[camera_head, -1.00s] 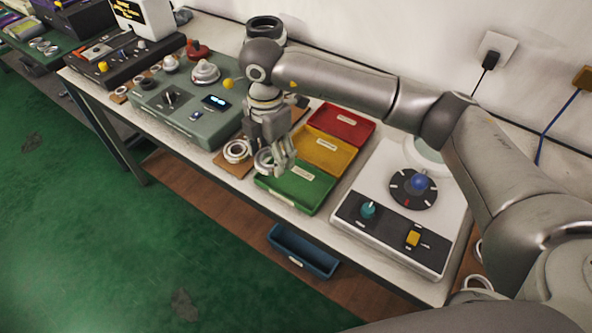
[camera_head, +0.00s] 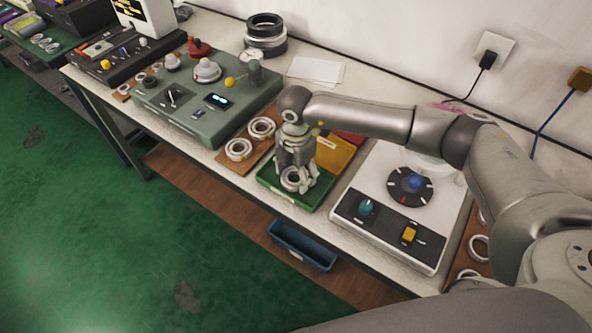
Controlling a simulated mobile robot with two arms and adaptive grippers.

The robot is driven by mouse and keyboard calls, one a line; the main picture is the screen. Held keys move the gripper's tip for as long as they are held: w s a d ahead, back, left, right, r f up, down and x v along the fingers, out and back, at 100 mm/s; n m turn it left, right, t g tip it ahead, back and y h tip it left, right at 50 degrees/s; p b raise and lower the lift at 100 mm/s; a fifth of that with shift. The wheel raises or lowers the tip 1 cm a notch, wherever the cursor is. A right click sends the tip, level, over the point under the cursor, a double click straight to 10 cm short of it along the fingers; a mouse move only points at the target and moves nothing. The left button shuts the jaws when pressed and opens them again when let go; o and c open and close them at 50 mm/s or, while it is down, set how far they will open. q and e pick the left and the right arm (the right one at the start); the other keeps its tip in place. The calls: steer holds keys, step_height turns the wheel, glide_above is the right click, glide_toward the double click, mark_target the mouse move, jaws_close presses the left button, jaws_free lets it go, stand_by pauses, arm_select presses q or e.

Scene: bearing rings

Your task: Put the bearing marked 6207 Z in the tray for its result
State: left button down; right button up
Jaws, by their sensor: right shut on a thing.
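My right gripper (camera_head: 300,182) is shut on a bearing ring (camera_head: 289,180) over the green tray (camera_head: 309,204). I cannot tell whether the ring touches the tray floor, and its marking is too small to read. The yellow tray (camera_head: 336,157) lies behind the green one, partly covered by my arm. The red tray (camera_head: 349,137) is mostly hidden behind my arm. Two more bearings, one nearer (camera_head: 239,149) and one farther (camera_head: 262,127), lie on a brown board left of the trays. My left gripper is not in view.
A grey-green test device (camera_head: 208,100) stands left of the board. A white device with a dial (camera_head: 403,205) stands right of the trays. A blue bin (camera_head: 302,246) sits below the table edge. More rings (camera_head: 478,248) lie at the right. Black rings (camera_head: 265,35) are stacked at the back.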

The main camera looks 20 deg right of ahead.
steer(key=shift+f, duration=0.1)
steer(key=o, duration=1.3)
steer(key=shift+c, duration=0.2)
steer(key=shift+r, duration=0.3)
step_height(320, 180, up, 12)
steer(key=b, duration=0.2)
steer(key=shift+f, duration=0.15)
steer(key=shift+s+f, duration=0.1)
